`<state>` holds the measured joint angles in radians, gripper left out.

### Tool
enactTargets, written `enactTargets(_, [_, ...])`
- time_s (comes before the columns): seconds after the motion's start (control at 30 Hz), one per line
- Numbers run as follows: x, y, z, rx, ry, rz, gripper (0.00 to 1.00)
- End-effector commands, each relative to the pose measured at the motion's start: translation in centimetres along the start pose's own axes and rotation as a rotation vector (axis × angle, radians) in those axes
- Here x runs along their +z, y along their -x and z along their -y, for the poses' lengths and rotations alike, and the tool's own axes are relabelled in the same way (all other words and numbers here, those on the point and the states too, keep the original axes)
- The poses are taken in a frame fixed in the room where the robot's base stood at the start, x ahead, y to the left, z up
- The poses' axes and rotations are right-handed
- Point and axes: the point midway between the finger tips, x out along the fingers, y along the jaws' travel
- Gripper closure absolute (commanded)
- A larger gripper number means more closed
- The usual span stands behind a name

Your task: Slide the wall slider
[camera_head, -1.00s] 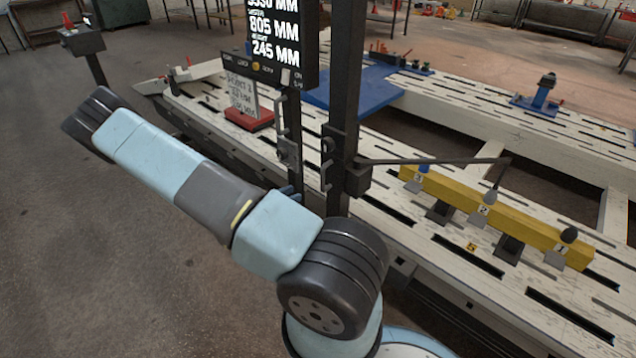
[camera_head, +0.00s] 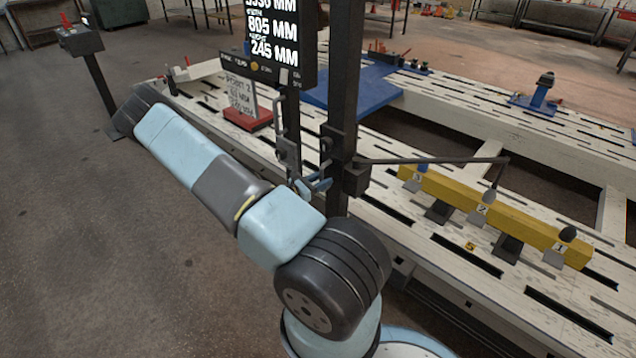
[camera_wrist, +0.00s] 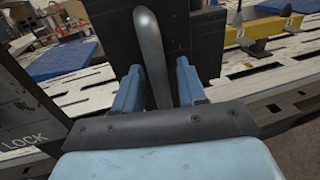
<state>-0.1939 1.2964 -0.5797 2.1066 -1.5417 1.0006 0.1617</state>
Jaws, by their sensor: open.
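The slider's handle is probably the grey rounded metal bar (camera_wrist: 150,45) in the wrist view, which stands nearly upright in front of a dark plate (camera_wrist: 200,40). My gripper (camera_wrist: 159,72) is open, with one blue finger on each side of the bar. I cannot tell whether either finger touches it. In the head view my gripper (camera_head: 318,184) is small and sits beside the dark upright post (camera_head: 342,100), partly hidden by my arm. The bar itself cannot be made out clearly there.
A dark panel marked LOCK (camera_wrist: 22,110) stands close on the left in the wrist view. A display (camera_head: 282,40) hangs beside the post. A thin rod (camera_head: 430,160) reaches right over a yellow beam (camera_head: 520,222) on the slotted bench (camera_head: 440,105).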

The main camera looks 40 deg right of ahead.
Motion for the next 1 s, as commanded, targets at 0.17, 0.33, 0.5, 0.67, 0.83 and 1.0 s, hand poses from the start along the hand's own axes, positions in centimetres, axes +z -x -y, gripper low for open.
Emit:
enactTargets(0.17, [0.00,-0.18,0.02,-0.001,0.000,0.000,0.59])
enactTargets(0.33, [0.00,-0.16,0.02,-0.001,0.000,0.000,0.64])
enactTargets(0.5, [0.01,-0.14,0.03,-0.001,0.000,0.000,0.80])
enactTargets(0.67, [0.00,-0.12,0.04,-0.001,0.001,0.000,0.95])
enactTargets(0.83, [0.00,-0.10,0.05,-0.001,0.001,0.000,1.00])
enactTargets(1.0, [-0.01,-0.08,0.06,-0.001,0.001,0.000,1.00])
